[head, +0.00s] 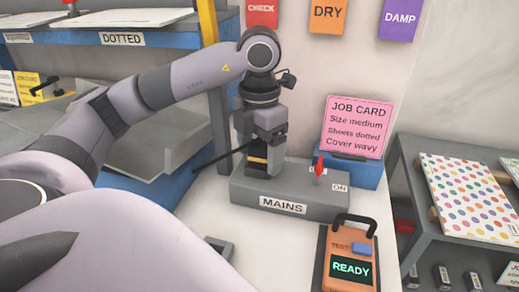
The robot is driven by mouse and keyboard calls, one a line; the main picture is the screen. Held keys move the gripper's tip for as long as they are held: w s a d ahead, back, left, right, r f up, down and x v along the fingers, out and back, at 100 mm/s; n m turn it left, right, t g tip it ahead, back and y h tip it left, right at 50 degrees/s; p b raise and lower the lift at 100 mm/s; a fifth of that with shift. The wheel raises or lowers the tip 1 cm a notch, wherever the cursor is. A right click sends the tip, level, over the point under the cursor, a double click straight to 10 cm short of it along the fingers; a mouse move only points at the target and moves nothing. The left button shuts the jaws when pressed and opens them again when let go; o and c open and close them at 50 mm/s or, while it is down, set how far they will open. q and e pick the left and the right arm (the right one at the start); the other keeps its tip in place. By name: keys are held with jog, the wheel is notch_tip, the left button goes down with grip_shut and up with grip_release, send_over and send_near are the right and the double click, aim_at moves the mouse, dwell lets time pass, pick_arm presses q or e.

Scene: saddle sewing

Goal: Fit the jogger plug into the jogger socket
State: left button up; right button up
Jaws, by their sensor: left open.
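My left gripper (264,150) points down over the left part of the grey box labelled MAINS (285,205). It is open, and its fingers are low, close to the box top. Between or just below the fingers is a dark piece with a yellow band (257,160), which may be the jogger plug. A thin black cable or rod (222,158) runs from there to the lower left. The gripper hides the box top there, so I cannot tell the socket or whether the piece sits in it. My right gripper is not in view.
A red lever (319,167) stands on the box, right of the gripper, by an ON label. A pink job card (357,127) stands behind on a blue block. An orange READY device (350,262) is at the front right. White table (270,245) lies clear between.

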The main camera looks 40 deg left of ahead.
pick_arm(q)
notch_tip(320, 180, up, 6)
jog(key=shift+f+p, duration=0.1)
jog(key=shift+p, duration=0.65)
jog(key=shift+r+p, duration=0.3)
jog(key=shift+r, duration=0.4)
